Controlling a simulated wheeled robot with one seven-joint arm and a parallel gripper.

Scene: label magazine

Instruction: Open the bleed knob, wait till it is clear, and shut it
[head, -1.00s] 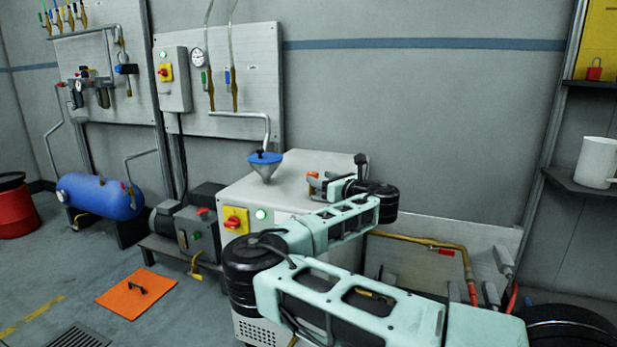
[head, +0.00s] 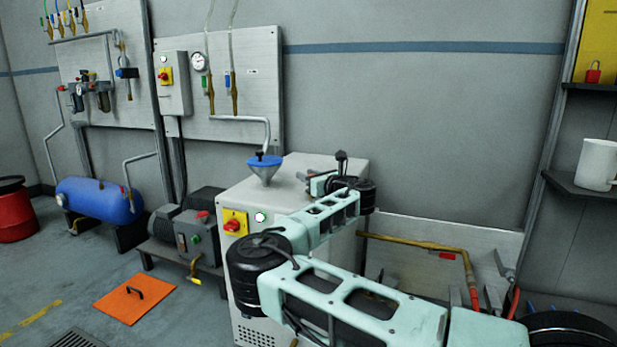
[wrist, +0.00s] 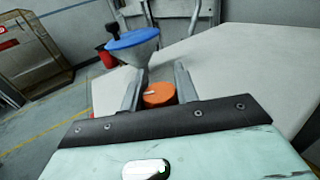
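An orange knob (wrist: 159,95) with a pale pointer mark sits on the pale top of the cabinet (head: 290,185). In the wrist view it lies between the two fingers of my gripper (wrist: 160,80). The fingers are apart, and a narrow gap seems to show on each side of the knob. In the head view my gripper (head: 320,183) is over the cabinet top, and the knob is hidden or too small to make out. A blue funnel (head: 264,161) stands left of my gripper, and it also shows in the wrist view (wrist: 132,44).
A bent grey pipe (head: 266,130) comes down from the wall panel above the funnel. A panel with a yellow-and-red switch (head: 234,223) and a lit button is on the cabinet's front. An orange plate (head: 134,298) lies on the floor at the left.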

